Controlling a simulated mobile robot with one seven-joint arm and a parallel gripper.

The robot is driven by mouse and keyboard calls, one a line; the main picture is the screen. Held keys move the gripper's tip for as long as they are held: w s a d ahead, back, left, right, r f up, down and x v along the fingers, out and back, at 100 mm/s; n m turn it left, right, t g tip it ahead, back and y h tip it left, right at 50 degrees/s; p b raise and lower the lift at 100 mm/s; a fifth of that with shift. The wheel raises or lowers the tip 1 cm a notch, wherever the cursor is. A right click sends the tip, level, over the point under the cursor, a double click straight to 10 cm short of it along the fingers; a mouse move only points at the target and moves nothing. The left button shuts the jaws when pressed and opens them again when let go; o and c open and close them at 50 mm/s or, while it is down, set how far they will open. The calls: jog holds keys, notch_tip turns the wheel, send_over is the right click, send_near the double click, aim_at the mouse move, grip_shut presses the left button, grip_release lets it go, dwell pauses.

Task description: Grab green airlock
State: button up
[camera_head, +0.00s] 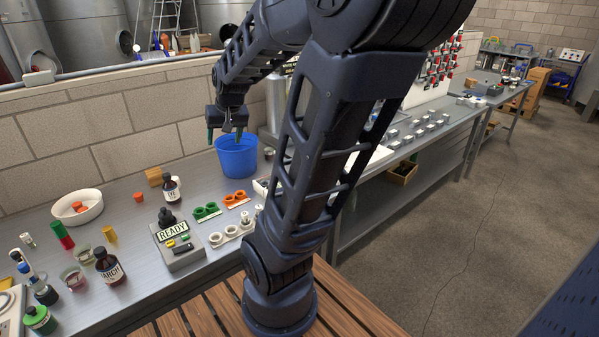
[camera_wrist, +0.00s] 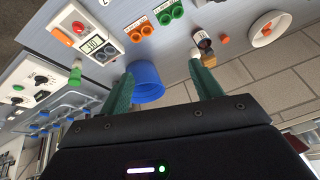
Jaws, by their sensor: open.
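My gripper (camera_head: 224,138) is open, with two green fingers, above and beside the blue bucket (camera_head: 237,156) at the back of the bench. In the wrist view the open fingers (camera_wrist: 162,68) have nothing held between them; the blue bucket (camera_wrist: 146,82) shows beyond the left finger. I cannot pick out a green airlock with certainty. Green things in view are a holder with green rings (camera_head: 207,211), also in the wrist view (camera_wrist: 171,13), a red-and-green upright piece (camera_head: 62,236) at the left, and a green-capped bottle (camera_head: 40,319) at the front left.
An orange-ring holder (camera_head: 237,198), a READY box (camera_head: 180,245), a dark bottle (camera_head: 171,188), a labelled brown bottle (camera_head: 108,266) and a white bowl (camera_head: 78,206) crowd the bench. A brick wall (camera_head: 140,120) stands behind it. Open floor (camera_head: 470,210) lies to the right.

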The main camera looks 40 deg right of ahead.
jog(key=w+d+f+m, duration=0.3)
jog(key=w+d+f, duration=0.2)
jog(key=w+d, duration=0.25)
jog(key=shift+w+d+f+m+g+h, duration=0.25)
jog(key=shift+w+d+f+m+h, duration=0.55)
jog(key=shift+d+f, duration=3.3)
jog(key=shift+w+d+f+m+g+h, duration=0.2)
jog(key=shift+w+d+f+m+h, duration=0.6)
jog(key=shift+d+f, duration=3.25)
jog(key=shift+w+d+f+m+g+h, duration=0.35)
jog(key=shift+d+f+m+h, duration=1.2)
jog(key=shift+d, duration=4.65)
jog(key=shift+n+y, duration=0.25)
jog(key=shift+n, duration=0.3)
jog(key=shift+s+x, duration=0.2)
jog(key=shift+x, duration=0.95)
jog(key=shift+s+x, duration=0.15)
jog(key=shift+x, duration=1.05)
jog(key=shift+w+d+f, duration=0.25)
jog(key=shift+d+f, duration=0.1)
jog(key=shift+f, duration=0.2)
jog(key=c, duration=1)
